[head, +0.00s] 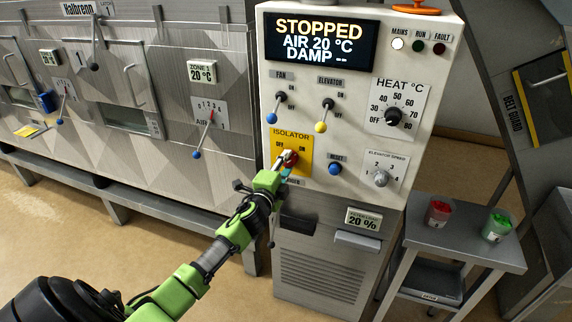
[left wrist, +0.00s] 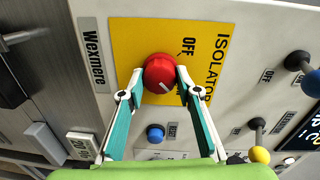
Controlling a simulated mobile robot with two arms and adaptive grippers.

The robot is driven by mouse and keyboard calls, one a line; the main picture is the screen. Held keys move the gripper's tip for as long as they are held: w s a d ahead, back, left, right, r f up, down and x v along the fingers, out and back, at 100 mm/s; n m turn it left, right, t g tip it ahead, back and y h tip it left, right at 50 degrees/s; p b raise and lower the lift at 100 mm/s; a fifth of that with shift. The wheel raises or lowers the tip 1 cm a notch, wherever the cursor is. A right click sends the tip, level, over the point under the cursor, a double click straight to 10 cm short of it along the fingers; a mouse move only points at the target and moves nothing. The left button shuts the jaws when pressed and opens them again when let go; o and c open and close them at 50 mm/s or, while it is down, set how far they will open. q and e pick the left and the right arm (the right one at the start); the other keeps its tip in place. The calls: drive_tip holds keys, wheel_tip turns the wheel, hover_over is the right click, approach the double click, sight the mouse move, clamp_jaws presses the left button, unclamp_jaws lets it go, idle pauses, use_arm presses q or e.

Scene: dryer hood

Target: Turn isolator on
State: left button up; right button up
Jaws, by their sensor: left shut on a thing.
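The isolator knob is a red round switch (head: 292,157) on a yellow plate (head: 304,139) marked ISOLATOR, OFF and ON, on the control panel's front. My left gripper (head: 287,161) is shut on the knob and partly covers it in the head view. In the left wrist view the red knob (left wrist: 160,73) sits between both fingertips of the gripper (left wrist: 158,82), and its white mark lies low on the face, away from the OFF word. The ON word there is partly hidden by a finger. The display (head: 319,41) reads STOPPED, AIR 20 °C, DAMP. My right gripper is not in view.
The white MAINS lamp (head: 397,44) looks lit; RUN and FAULT look dark. A blue reset button (head: 335,168) and fan (head: 276,108) and elevator (head: 324,116) levers are close to the knob. A side table (head: 465,238) with two cups stands to the right.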

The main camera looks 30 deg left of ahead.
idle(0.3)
use_arm(q)
drive_tip(key=o, duration=1.1)
drive_tip(key=shift+s, duration=0.1)
drive_tip(key=v, duration=1.1)
drive_tip(key=shift+s, duration=0.4)
drive_tip(key=shift+f, duration=0.1)
